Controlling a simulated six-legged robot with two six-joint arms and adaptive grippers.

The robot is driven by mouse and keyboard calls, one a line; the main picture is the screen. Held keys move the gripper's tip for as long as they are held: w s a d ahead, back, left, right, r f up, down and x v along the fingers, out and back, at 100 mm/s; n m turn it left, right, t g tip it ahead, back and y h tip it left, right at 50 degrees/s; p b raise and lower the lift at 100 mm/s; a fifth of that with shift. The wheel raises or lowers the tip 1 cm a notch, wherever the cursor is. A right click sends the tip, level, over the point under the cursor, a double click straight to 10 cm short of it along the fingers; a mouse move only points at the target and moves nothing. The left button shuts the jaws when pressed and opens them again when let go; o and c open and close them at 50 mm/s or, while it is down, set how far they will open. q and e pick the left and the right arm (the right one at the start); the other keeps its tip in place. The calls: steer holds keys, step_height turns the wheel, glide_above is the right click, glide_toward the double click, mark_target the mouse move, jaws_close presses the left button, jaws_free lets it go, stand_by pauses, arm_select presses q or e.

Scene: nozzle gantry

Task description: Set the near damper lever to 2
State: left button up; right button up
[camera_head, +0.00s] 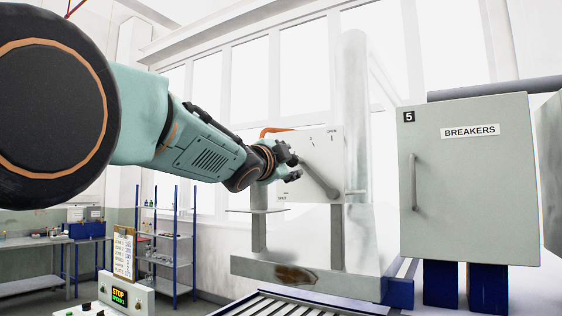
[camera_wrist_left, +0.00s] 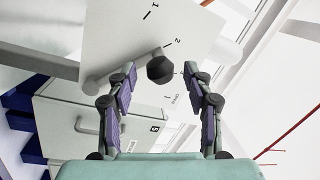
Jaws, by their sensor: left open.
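The damper lever (camera_head: 319,180) is a grey bar on a pale plate (camera_head: 325,150). In the head view it slants up left from its lower right end. In the wrist view a dark knob (camera_wrist_left: 160,69) caps it, near the mark 2 (camera_wrist_left: 176,41); the exact setting is hard to tell. Marks 1 (camera_wrist_left: 154,7) and OPEN (camera_wrist_left: 174,99) also show. My left gripper (camera_head: 294,168) is open at the knob end of the lever. In the wrist view its fingers (camera_wrist_left: 160,82) are either side of the knob, with visible gaps. My right gripper is out of view.
A breaker cabinet (camera_head: 470,190) marked 5 stands to the right. A roller conveyor (camera_head: 280,304) runs below the plate. A stop console (camera_head: 122,297) and clipboard (camera_head: 124,253) are at lower left, with shelves (camera_head: 172,240) behind.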

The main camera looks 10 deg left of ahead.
arm_select(q)
steer(key=v, duration=0.5)
steer(key=shift+r, duration=0.15)
steer(key=shift+s, duration=0.15)
